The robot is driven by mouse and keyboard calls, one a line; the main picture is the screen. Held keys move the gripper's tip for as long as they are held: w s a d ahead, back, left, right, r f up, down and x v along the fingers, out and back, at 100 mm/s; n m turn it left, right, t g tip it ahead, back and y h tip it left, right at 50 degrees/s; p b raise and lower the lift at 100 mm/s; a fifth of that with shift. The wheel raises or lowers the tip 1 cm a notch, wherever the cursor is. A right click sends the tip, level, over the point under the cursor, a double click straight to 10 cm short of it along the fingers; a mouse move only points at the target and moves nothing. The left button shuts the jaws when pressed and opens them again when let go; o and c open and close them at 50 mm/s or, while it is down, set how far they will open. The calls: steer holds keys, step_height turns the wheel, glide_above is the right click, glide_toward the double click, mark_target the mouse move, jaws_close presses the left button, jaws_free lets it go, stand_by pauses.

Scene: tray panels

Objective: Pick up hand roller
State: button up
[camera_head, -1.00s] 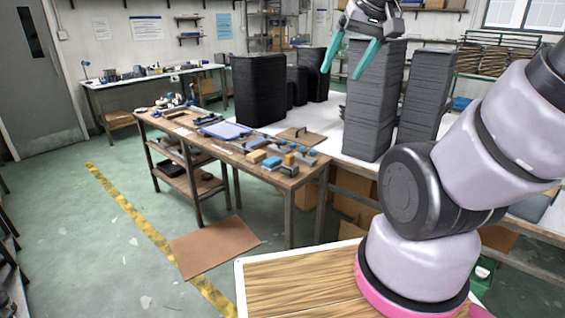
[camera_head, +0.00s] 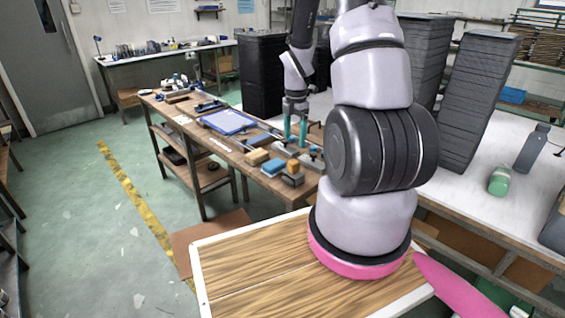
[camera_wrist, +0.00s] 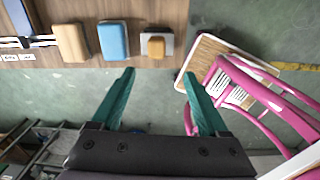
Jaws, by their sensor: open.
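My gripper (camera_head: 295,138) has two teal fingers. In the head view it points down near the front right end of the wooden bench (camera_head: 238,158). In the wrist view my gripper (camera_wrist: 158,74) is open, with nothing between its fingertips and bare floor and the bench edge behind them. I cannot tell for sure which item is the hand roller. A dark and blue tool (camera_wrist: 24,42), partly cut off, lies at the left of the wrist view. Several small tools lie on the bench in the head view, partly hidden by my arm.
A tan block (camera_wrist: 72,42), a blue block (camera_wrist: 113,40) and an orange-topped grey block (camera_wrist: 156,46) line the bench edge. A blue tray (camera_head: 228,122) lies further back. Tall dark stacks (camera_head: 478,100) stand on a white table at right, with a green bottle (camera_head: 499,181).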

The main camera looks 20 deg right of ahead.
mark_target(294, 161)
steer(key=shift+n, duration=0.5)
steer(key=f, duration=0.4)
steer(key=w+f, duration=0.1)
steer(key=f, duration=0.1)
steer(key=shift+f, duration=0.1)
steer(key=shift+d+f, duration=0.15)
steer(key=shift+f, duration=1.4)
steer(key=shift+d+f, duration=0.1)
steer(key=shift+f, duration=1.4)
jaws_close()
